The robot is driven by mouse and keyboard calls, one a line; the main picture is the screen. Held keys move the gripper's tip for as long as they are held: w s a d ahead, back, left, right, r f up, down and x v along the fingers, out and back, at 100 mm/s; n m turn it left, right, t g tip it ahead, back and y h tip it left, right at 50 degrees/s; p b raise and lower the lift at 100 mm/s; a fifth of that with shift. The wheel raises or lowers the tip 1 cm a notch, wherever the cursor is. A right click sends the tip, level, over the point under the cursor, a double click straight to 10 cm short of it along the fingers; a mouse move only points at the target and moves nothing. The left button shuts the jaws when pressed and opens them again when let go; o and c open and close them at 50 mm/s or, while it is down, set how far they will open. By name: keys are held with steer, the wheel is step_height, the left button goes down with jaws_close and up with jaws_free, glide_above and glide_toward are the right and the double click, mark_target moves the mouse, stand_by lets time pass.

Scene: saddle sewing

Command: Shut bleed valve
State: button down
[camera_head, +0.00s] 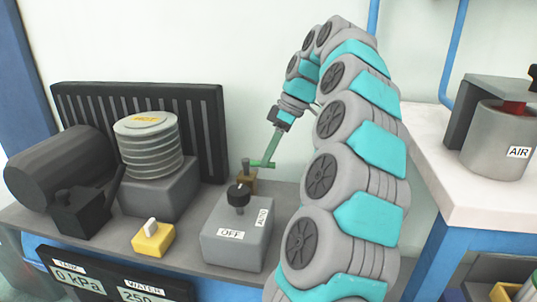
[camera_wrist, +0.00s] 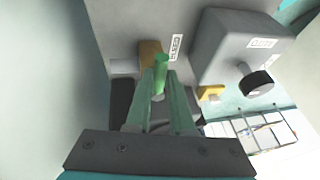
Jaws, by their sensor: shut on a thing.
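The bleed valve has a small brass body (camera_head: 246,174) and a green lever, low behind the grey switch box in the head view. In the wrist view its brass body (camera_wrist: 149,50) is beside a BLEED label (camera_wrist: 175,47), with the green lever (camera_wrist: 161,66) in front. My gripper (camera_head: 267,158) reaches down to the valve with its long greenish fingers. In the wrist view the fingers (camera_wrist: 162,90) are closed around the lever. The lever's exact angle is hard to tell, since the fingers cover part of it.
A grey box (camera_head: 236,242) with a black knob and OFF and AUTO labels stands just in front of the valve. A yellow switch (camera_head: 153,239), a ribbed cylinder (camera_head: 148,148) and a dark motor (camera_head: 60,165) are to the left. A white bench with an AIR canister (camera_head: 497,140) is right.

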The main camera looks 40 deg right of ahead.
steer(key=c, duration=0.8)
jaws_free()
steer(key=shift+r, duration=0.1)
steer(key=shift+p+v, duration=3.3)
steer(key=shift+v, duration=0.25)
